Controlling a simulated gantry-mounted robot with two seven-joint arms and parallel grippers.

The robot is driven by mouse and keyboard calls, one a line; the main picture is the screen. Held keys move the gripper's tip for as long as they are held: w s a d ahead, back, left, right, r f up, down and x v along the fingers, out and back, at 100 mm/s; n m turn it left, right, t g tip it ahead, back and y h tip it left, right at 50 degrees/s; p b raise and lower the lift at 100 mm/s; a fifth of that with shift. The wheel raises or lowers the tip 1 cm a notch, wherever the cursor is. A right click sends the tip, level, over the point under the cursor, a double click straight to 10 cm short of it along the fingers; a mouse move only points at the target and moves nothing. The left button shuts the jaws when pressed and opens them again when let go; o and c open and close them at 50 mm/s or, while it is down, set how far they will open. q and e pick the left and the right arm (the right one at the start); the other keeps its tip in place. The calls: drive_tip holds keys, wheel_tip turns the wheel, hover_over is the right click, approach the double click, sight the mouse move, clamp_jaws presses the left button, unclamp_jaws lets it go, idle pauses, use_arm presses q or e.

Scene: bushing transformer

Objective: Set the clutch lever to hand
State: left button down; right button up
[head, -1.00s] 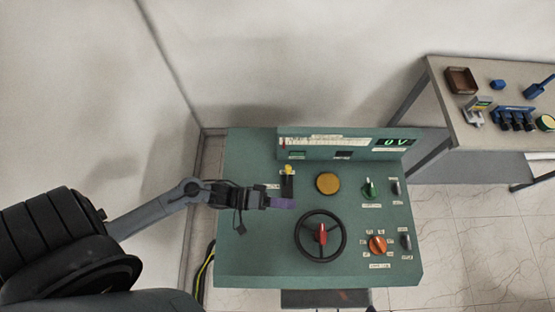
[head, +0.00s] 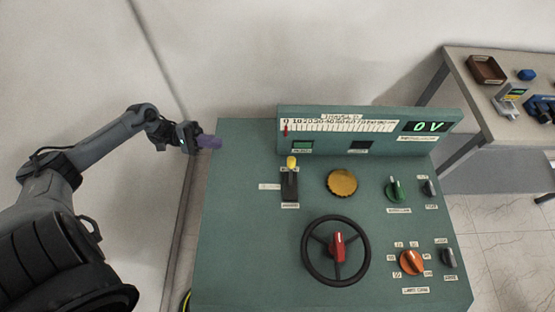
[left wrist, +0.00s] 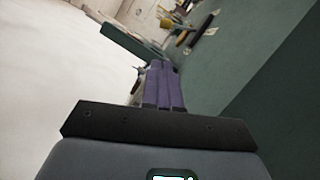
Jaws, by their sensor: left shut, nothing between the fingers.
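The clutch lever (head: 291,164) has a yellow knob and stands in a dark slot plate (head: 289,187) at the upper left of the green console (head: 240,230). The knob sits at the far end of the slot, beside small labels too small to read. In the left wrist view the yellow lever knob (left wrist: 166,24) shows beyond the fingers. My left gripper (head: 217,143) is shut and empty, with purple fingertips, off the console's far left corner and apart from the lever. Its closed fingers also show in the left wrist view (left wrist: 163,82). My right gripper is not in view.
A raised display panel (head: 350,131) reading 0 V stands behind. A side table (head: 470,110) holds loose items at right.

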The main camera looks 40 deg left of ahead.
use_arm(q)
drive_tip(key=shift+w+a+f+b, duration=0.25)
drive_tip(key=shift+w+a+b, duration=0.1)
drive_tip(key=shift+a+b, duration=0.05)
drive_tip(key=shift+d+r, duration=0.1)
drive_tip(key=shift+w+d+r+p, duration=0.1)
drive_tip(key=shift+w+d+p, duration=0.2)
drive_tip(key=shift+d, duration=0.25)
drive_tip(key=p, duration=0.2)
approach(291, 172)
drive_tip(key=w+r, duration=0.1)
drive_tip(key=w, duration=0.1)
drive_tip(key=w+d+r, duration=0.1)
drive_tip(key=w+r, duration=0.1)
drive_tip(key=shift+w+d+r, duration=0.15)
drive_tip(key=shift+d, duration=0.1)
drive_tip(key=shift+x, duration=0.9)
drive_tip(key=shift+m, duration=0.3)
drive_tip(key=shift+d+r, duration=0.15)
drive_tip(key=shift+m+y+p, duration=0.3)
drive_tip(key=shift+p, duration=0.05)
